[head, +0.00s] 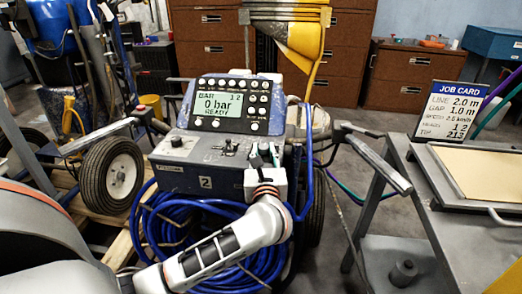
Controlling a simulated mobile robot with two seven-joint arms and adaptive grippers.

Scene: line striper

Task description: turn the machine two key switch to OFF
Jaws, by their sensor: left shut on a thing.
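Machine two is a blue-grey line striper marked "2" (205,182), with a control panel and display (231,104) that reads "0 bar" and "READY". My left arm comes in from the lower left. Its gripper (265,158) is at the right part of the machine's front console and is shut on the key switch there. The gripper and its white wrist cover the switch, so its position and OFF mark cannot be read. A small black lever (229,146) stands on the console left of the gripper. My right gripper is not in view.
Coiled blue hose (175,228) hangs below the console. Handlebars stick out on both sides, the right grip (380,165) near a grey table (455,215) with a job card (451,110). Brown cabinets (411,78) stand behind. A wheel (112,174) is at left.

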